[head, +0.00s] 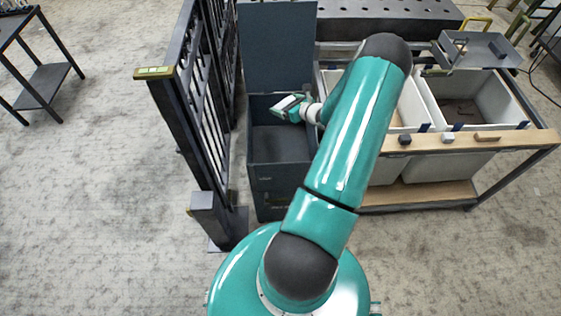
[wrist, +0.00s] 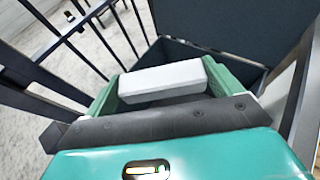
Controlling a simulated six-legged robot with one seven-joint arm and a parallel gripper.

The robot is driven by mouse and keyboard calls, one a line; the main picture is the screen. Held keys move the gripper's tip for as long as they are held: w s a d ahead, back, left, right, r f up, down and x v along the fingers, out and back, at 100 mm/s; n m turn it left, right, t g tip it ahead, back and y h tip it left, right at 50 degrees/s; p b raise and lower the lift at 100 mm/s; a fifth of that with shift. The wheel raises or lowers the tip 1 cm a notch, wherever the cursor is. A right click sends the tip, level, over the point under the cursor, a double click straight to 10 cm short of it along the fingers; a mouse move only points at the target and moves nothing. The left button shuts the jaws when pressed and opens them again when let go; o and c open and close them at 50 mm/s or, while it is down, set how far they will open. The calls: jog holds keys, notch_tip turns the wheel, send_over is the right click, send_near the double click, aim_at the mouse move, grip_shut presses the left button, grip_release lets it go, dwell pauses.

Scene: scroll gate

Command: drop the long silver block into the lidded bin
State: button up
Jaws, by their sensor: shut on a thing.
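The long silver block (wrist: 162,80) lies between the green fingers of my gripper (wrist: 165,92) in the wrist view, which is shut on it. In the head view, my gripper (head: 289,106) holds the block (head: 287,102) over the open top of the dark grey lidded bin (head: 279,185). The bin's lid (head: 278,45) stands upright at its back. In the wrist view, the bin (wrist: 195,50) shows behind and below the block. The block's exact height above the bin's rim cannot be told.
A black barred gate (head: 208,110) stands close on the bin's left. A wood-edged rack (head: 465,141) with light tubs (head: 475,95) stands on the right, with small blocks on its front rail. Open floor (head: 90,200) lies to the left.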

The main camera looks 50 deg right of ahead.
notch_tip(320, 180, down, 4)
jog(key=shift+f, duration=0.1)
dwell(0.4)
jog(key=o, duration=0.9)
jog(key=shift+c, duration=0.2)
jog(key=shift+s, duration=0.1)
jog(key=v, duration=1.3)
jog(key=shift+s, duration=0.35)
jog(key=shift+a, duration=0.15)
